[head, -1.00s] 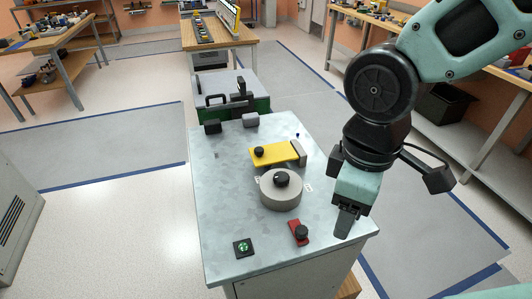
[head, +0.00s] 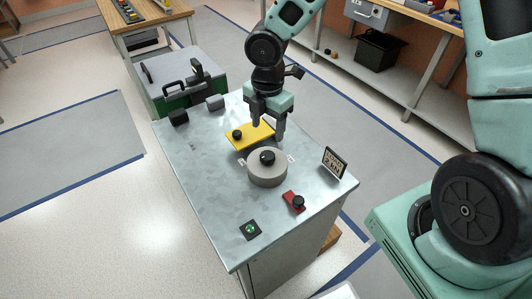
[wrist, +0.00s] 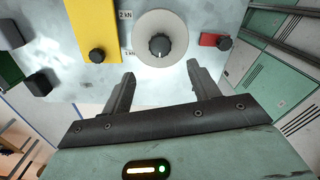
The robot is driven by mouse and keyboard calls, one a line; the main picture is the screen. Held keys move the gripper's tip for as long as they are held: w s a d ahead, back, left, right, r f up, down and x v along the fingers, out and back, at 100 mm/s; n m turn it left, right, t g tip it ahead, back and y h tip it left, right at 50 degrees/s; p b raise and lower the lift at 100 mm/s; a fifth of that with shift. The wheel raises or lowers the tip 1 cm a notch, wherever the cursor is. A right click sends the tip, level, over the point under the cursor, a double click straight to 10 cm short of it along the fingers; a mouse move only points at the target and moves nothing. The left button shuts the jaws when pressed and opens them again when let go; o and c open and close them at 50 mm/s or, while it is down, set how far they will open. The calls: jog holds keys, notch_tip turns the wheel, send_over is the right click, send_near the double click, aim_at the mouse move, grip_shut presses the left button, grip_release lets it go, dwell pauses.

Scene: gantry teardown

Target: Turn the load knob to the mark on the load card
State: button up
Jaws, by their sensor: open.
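The load knob is a black knob (head: 267,157) with a pale pointer line, set on a round grey dial (head: 266,175) on the metal bench top. In the wrist view the black knob (wrist: 159,45) sits in the pale dial (wrist: 147,25), with small labels beside it, one reading 2 kN (wrist: 125,15). My gripper (head: 268,137) is open and empty, pointing down just behind the dial by the yellow plate. In the wrist view its fingers (wrist: 161,75) are apart, with the knob beyond the gap. The load card (head: 335,162) stands at the right edge; its writing is too small to read surely.
A yellow plate (head: 256,134) with a black knob lies behind the dial. A red block (head: 291,200) with a black knob is in front. A green-lit button (head: 250,230) sits near the front corner. Dark blocks (head: 178,117) stand at the back. The bench's left side is clear.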

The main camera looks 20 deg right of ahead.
aim_at(267, 155)
notch_tip(267, 155, down, 11)
jog(key=shift+r+b, duration=0.1)
jog(key=shift+b, duration=0.35)
jog(key=c, duration=1)
